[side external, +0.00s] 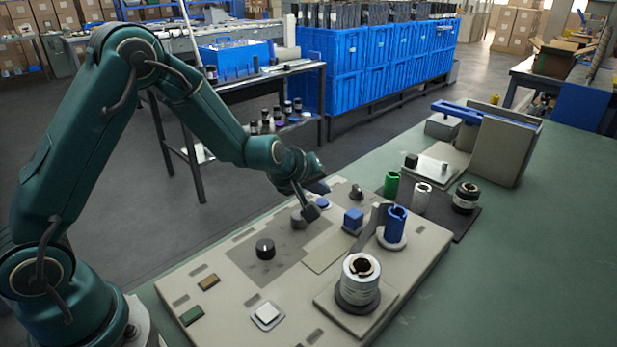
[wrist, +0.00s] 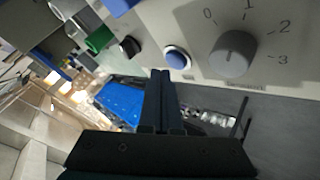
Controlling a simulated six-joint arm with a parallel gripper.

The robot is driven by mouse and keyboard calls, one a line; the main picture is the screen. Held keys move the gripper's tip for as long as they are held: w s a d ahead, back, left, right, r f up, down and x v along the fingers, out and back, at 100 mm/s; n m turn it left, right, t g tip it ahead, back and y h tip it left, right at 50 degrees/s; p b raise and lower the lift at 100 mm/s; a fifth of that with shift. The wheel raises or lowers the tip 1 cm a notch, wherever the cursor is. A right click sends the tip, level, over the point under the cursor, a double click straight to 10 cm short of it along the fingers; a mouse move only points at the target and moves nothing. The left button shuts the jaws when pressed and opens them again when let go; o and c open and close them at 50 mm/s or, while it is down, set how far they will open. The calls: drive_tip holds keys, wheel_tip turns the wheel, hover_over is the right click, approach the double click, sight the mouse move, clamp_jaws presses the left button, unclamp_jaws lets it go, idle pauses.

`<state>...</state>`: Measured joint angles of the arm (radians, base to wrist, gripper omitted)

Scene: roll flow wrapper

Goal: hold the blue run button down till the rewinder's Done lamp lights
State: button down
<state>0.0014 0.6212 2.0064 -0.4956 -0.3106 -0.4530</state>
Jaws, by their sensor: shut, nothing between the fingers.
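The blue run button (wrist: 177,57) is a round blue cap in a pale ring on the beige rewinder panel (side external: 230,285). It also shows in the side view (side external: 322,203), partly behind my gripper. My gripper (side external: 311,212) is shut and empty, low over the panel beside the button. In the wrist view the fingertips (wrist: 161,73) appear just below the button; I cannot tell whether they touch it. A dull amber lens (side external: 208,281) and a dull green lens (side external: 191,315) sit at the panel's near left; neither looks lit, and I cannot read which is Done.
A grey dial (wrist: 233,55) marked 0 to 3 sits right of the button in the wrist view. A black knob (side external: 265,248), blue block (side external: 353,217), blue core (side external: 396,224) and silver roll (side external: 360,283) stand on the panel. The green bench (side external: 540,250) is clear at right.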

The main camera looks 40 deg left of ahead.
idle(0.8)
drive_tip(key=shift+f, duration=0.4)
